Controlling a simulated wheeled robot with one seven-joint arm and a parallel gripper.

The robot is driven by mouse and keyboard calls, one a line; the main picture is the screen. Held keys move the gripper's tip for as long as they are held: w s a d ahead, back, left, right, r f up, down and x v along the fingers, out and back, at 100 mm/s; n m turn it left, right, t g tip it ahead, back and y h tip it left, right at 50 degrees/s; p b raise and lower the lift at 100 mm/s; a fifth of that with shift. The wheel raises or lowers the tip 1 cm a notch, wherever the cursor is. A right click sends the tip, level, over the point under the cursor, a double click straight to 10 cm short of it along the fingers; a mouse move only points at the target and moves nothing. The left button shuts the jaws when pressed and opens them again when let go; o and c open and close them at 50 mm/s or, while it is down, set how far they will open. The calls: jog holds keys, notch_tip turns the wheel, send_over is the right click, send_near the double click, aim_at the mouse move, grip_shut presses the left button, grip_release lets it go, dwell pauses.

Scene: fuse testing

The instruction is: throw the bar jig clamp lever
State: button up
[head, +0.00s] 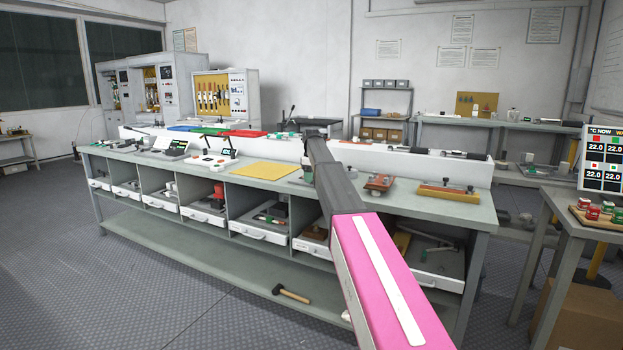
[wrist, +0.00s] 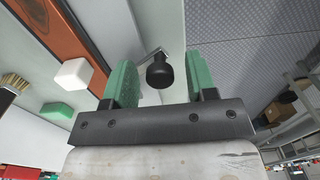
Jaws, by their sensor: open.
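In the wrist view my gripper (wrist: 160,77) is open, its two green fingers spread apart. A black knob (wrist: 160,72) on a thin bent metal rod, apparently the clamp lever, shows between the fingers with a gap on each side. I cannot tell how deep it sits between them. An orange-brown bar-shaped body (wrist: 62,32), perhaps the bar jig, lies at the upper left. In the head view my arm crosses the bench and my gripper cannot be made out. A reddish-brown fixture (head: 380,183) stands right of the arm; I cannot tell whether it is the same body.
A white block (wrist: 75,73), a green block (wrist: 57,110) and a brush (wrist: 14,84) lie left of my gripper. The bench (head: 480,213) also carries a yellow mat (head: 265,171) and a wooden fixture (head: 448,192). A low white wall (head: 440,168) runs behind.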

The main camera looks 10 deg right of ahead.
jog(key=shift+f, duration=0.15)
jog(key=c, duration=0.9)
jog(key=shift+c, duration=0.2)
jog(key=shift+a, duration=0.15)
jog(key=m, duration=0.1)
jog(key=a+m, duration=0.1)
jog(key=m, duration=0.1)
jog(key=shift+w+a+m, duration=0.3)
jog(key=shift+m, duration=0.1)
jog(key=m, duration=0.1)
jog(key=w+a+m, duration=0.1)
jog(key=m, duration=0.2)
jog(key=shift+w+a, duration=0.15)
jog(key=shift+a, duration=0.2)
jog(key=m, duration=0.1)
jog(key=w+m, duration=0.1)
jog(key=a+m, duration=0.1)
jog(key=m, duration=0.1)
jog(key=shift+w, duration=0.25)
jog(key=shift+w+a+m, duration=0.1)
jog(key=shift+w+m, duration=0.35)
jog(key=shift+m, duration=0.6)
jog(key=shift+w+a+m, duration=0.1)
jog(key=shift+w+m, duration=0.3)
jog(key=shift+m, duration=0.65)
